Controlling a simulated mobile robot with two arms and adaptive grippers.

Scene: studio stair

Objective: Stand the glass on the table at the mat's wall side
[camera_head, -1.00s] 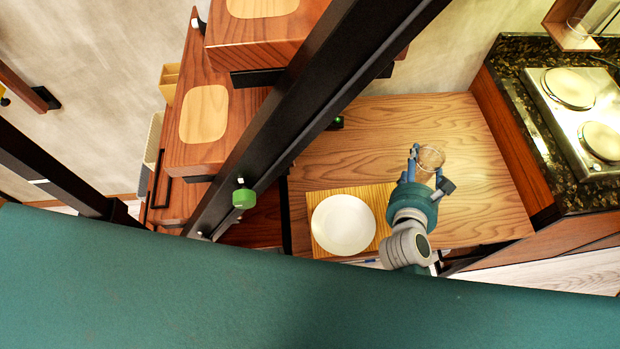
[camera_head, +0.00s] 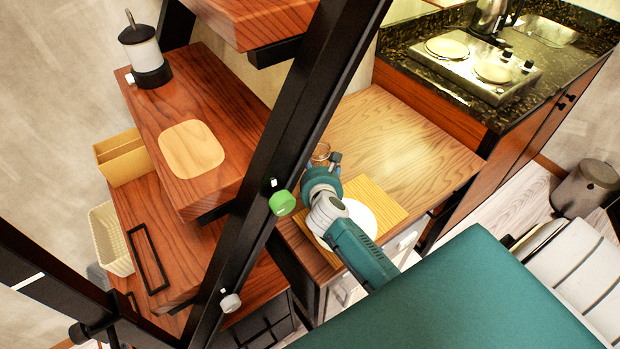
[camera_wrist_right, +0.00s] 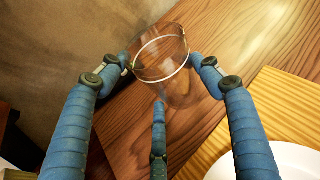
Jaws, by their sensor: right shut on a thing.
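My right gripper (camera_head: 322,166) is shut on the clear glass (camera_head: 320,152) beyond the mat's wall side. In the right wrist view the glass (camera_wrist_right: 160,62) sits between the blue fingers (camera_wrist_right: 160,80), its round rim showing, over bare wood close to the wall. I cannot tell whether its base touches the table. The wooden table (camera_head: 400,125) holds the light wooden mat (camera_head: 378,193), with a white plate (camera_head: 362,215) on it, partly hidden by my right arm. The mat (camera_wrist_right: 270,110) and plate (camera_wrist_right: 285,160) show at the lower right of the wrist view. My left gripper is not in view.
A dark post with a green knob (camera_head: 282,202) stands close to the left of my gripper. Wooden stair treads (camera_head: 210,130) rise at the left. A counter with a hob (camera_head: 475,65) borders the table at the right. The table's right half is clear.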

